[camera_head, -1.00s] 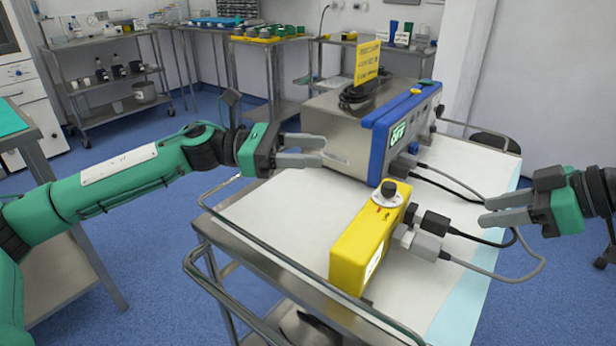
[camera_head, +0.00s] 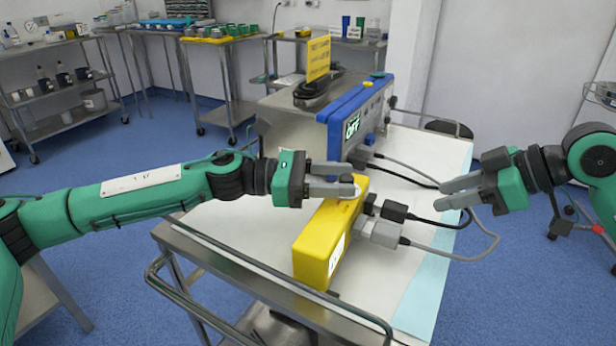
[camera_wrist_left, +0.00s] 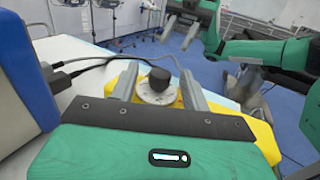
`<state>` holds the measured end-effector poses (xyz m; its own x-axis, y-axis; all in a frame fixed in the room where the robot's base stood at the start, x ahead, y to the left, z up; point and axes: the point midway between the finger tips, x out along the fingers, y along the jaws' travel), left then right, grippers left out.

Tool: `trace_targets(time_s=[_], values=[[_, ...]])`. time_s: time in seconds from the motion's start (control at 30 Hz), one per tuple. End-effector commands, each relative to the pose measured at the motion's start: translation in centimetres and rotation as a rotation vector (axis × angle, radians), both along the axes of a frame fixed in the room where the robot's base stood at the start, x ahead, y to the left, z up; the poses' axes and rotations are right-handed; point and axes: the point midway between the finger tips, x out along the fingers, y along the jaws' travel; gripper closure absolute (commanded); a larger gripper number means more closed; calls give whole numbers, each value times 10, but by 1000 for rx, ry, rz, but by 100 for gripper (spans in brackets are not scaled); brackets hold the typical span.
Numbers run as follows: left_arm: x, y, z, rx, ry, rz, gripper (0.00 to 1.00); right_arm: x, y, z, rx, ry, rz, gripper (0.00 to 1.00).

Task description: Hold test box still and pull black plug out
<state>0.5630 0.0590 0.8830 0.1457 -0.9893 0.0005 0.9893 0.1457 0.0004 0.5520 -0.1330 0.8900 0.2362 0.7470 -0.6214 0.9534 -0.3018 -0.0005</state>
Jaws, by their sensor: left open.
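The yellow test box (camera_head: 318,250) stands on the white-covered table. The black plug (camera_head: 394,210) sits in its right side, with a grey plug (camera_head: 385,234) beside it; both trail cables. My left gripper (camera_head: 345,180) is open over the far end of the box top. In the left wrist view its fingers (camera_wrist_left: 158,78) lie on both sides of the black knob (camera_wrist_left: 158,78) on the box; I cannot tell whether they touch it. My right gripper (camera_head: 452,192) is open and empty, to the right of the black plug and apart from it.
A blue-fronted device (camera_head: 350,110) with an OFF display stands behind the box. Cables (camera_head: 470,235) loop across the right of the table cover. A metal rail (camera_head: 250,262) runs along the near left edge. Shelves with bottles stand far back.

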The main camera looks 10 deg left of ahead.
Motion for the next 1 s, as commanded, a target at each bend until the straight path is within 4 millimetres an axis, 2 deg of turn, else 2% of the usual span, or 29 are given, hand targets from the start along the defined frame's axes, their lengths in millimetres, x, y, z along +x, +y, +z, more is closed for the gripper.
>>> trace_targets(time_s=[0.2,0.47,0.5,0.73,0.77,0.8,0.9,0.93,1.0], values=[[2,-16,0,1,0,0,53,0,0,0,0,0,0,64],[3,-17,0,1,1,1,53,0,0,0,0,0,0,64],[3,-17,0,1,1,1,55,0,0,0,0,0,0,64],[3,-17,0,1,1,1,100,0,0,0,0,0,0,64],[3,-17,0,1,1,1,100,0,0,0,0,0,0,64],[3,-17,0,1,1,1,82,0,0,0,0,0,0,64],[3,-17,0,1,1,1,100,0,0,0,0,0,0,64],[3,-17,0,1,1,1,100,0,0,0,0,0,0,64],[3,-17,0,1,1,1,100,0,0,0,-1,0,0,52]])
